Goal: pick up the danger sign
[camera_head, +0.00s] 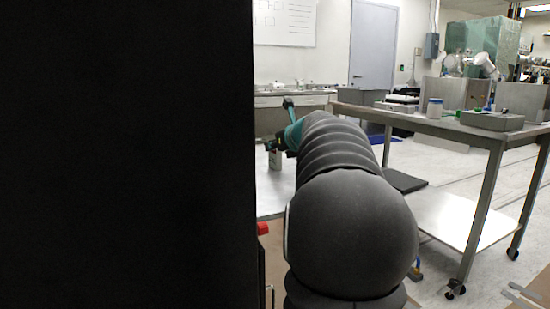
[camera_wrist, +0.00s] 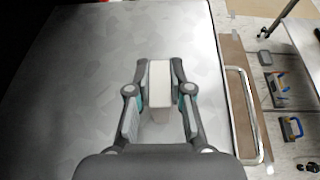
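A white block-like object (camera_wrist: 159,82) stands between the fingertips of my gripper (camera_wrist: 160,70) in the wrist view. No danger lettering shows on it, so I cannot tell whether it is the danger sign. The fingers lie close along its left and right sides; I cannot tell whether they press on it. In the head view my gripper (camera_head: 280,141) is low over a pale table, with a small whitish object (camera_head: 275,160) just beneath it. My own arm hides much of that area.
The pale metal table top (camera_wrist: 60,80) around the object is mostly bare. A metal rail (camera_wrist: 240,110) runs along its right side. Several tools (camera_wrist: 291,128) lie on the floor beyond. A wheeled table (camera_head: 440,126) with boxes and jars stands at the right. A black panel fills the head view's left.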

